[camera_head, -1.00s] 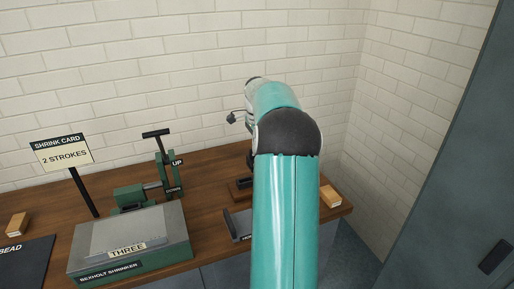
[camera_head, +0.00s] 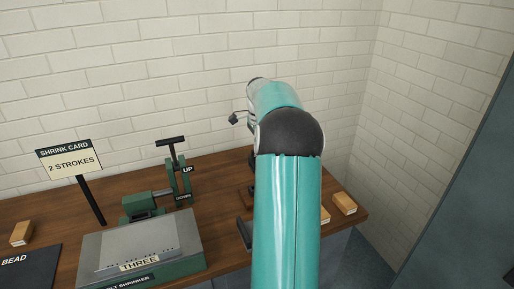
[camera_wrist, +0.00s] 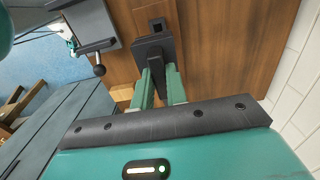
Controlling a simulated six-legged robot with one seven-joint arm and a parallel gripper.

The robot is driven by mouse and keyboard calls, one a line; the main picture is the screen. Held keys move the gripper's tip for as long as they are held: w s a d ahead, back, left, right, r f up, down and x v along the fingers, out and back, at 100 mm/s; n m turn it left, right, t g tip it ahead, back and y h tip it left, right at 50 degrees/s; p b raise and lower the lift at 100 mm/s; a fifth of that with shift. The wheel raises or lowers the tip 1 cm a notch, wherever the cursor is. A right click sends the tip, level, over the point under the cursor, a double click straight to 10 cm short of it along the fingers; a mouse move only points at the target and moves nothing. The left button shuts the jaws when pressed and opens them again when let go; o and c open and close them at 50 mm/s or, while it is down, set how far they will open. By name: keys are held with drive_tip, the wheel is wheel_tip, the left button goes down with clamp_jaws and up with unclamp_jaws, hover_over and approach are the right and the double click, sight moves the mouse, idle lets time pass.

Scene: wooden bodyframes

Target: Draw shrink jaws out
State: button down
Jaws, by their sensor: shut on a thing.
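The green shrinker (camera_head: 150,262) stands on the wooden bench with a grey plate (camera_head: 125,245) marked THREE on its top. A green lever unit (camera_head: 178,180) behind it has a black T-handle standing at the UP mark. In the wrist view my gripper (camera_wrist: 159,74) is shut on a dark grey block (camera_wrist: 152,46) with a square opening at its far end. The block is over the bench top; whether it touches the bench I cannot tell. I cannot tell which part is the shrink jaws. In the head view my arm hides the gripper.
A shrink card (camera_head: 68,160) on a post reads 2 STROKES. A dark BEAD mat (camera_head: 28,268) and a wooden block (camera_head: 21,233) lie at the left. Another wooden block (camera_head: 344,203) lies near the bench's right end. In the wrist view a black-knobbed lever (camera_wrist: 98,68) is left of my gripper.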

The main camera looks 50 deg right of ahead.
drive_tip(key=shift+w+a, duration=0.1)
drive_tip(key=shift+w, duration=0.3)
drive_tip(key=shift+a, duration=0.15)
drive_tip(key=shift+s, duration=0.15)
drive_tip(key=shift+f, duration=2.9)
drive_tip(key=shift+f, duration=1.85)
